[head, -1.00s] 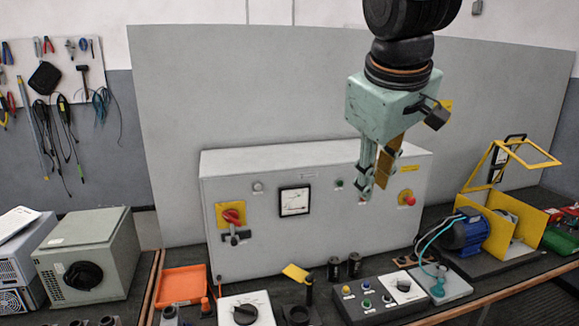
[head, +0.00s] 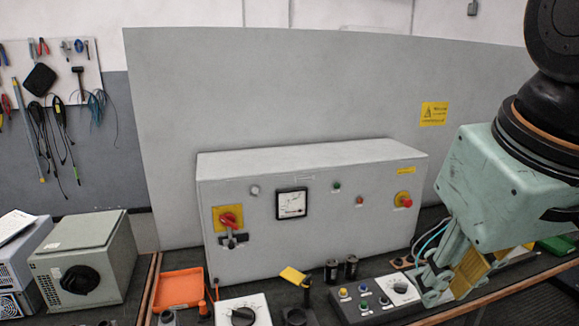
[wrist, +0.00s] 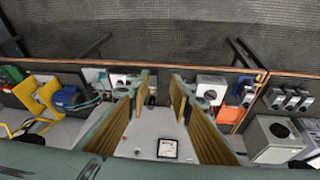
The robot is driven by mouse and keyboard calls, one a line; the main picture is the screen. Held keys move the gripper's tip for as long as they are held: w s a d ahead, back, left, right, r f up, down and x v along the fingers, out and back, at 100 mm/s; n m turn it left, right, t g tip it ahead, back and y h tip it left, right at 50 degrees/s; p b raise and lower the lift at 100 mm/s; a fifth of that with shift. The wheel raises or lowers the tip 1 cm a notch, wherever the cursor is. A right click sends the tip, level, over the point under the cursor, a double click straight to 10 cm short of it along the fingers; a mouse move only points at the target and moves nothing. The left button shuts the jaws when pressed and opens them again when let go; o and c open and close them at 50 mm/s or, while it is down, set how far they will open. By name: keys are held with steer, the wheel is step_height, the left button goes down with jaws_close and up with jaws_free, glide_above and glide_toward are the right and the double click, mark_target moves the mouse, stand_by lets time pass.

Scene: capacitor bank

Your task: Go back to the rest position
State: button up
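My gripper (head: 450,285) is at the right of the head view, in front of the right end of the grey cabinet (head: 300,240) and above the bench. In the wrist view, the two long fingers (wrist: 160,84) with ochre pads stand apart with nothing between them, so the gripper is open and empty. The cabinet's front carries a red switch on a yellow plate (head: 230,218), a white dial meter (head: 292,203) and a red button (head: 403,199). The meter also shows in the wrist view (wrist: 167,148).
On the bench stand an orange tray (head: 180,289), a grey box with a black knob (head: 85,262), a yellow-tagged piece (head: 294,276) and a button panel (head: 362,300). The blue motor (wrist: 66,96) and yellow frame (wrist: 40,98) show in the wrist view. Space above the cabinet is clear.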

steer(key=s+f+m, duration=0.1)
steer(key=s+f, duration=0.2)
steer(key=s, duration=0.4)
steer(key=shift+s+m, duration=0.2)
steer(key=shift+m, duration=0.2)
